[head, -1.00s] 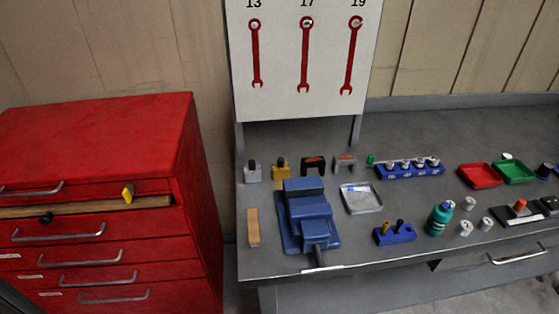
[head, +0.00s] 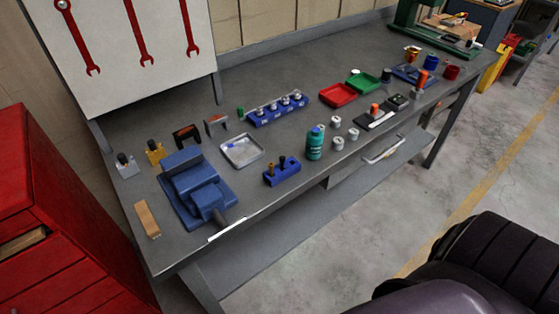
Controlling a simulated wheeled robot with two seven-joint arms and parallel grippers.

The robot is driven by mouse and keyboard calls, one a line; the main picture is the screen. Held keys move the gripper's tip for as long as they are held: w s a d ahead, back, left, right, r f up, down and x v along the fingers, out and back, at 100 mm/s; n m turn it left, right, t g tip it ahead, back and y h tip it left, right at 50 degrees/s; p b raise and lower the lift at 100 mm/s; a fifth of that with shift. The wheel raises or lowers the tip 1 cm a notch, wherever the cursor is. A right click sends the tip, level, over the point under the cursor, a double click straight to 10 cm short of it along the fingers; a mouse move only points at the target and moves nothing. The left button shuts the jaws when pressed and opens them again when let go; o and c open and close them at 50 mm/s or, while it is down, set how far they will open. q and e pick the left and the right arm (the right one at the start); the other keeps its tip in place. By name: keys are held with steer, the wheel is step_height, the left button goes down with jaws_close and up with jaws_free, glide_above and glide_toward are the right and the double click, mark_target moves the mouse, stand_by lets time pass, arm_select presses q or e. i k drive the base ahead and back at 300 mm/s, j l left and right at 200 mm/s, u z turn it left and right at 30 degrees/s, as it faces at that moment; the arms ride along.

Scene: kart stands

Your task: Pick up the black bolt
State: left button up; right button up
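A small blue holder block (head: 284,176) stands near the front edge of the grey workbench. Two small upright pegs stick up from it, one brassy and one dark. The dark one (head: 282,161) looks like the black bolt, but it is too small to be sure. Neither of my grippers is in view.
A blue vise (head: 194,188) and a metal tray (head: 241,151) are left of the holder. A teal bottle (head: 314,145) and several small metal cylinders are to its right. A blue socket rack (head: 278,112) is behind. A red cabinet (head: 62,225) stands left. A dark rounded object (head: 480,262) is bottom right.

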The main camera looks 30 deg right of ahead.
mark_target(282, 159)
steer(key=z, duration=1.3)
steer(key=i+l+u, duration=0.1)
steer(key=l+u, duration=0.15)
steer(key=l, duration=0.25)
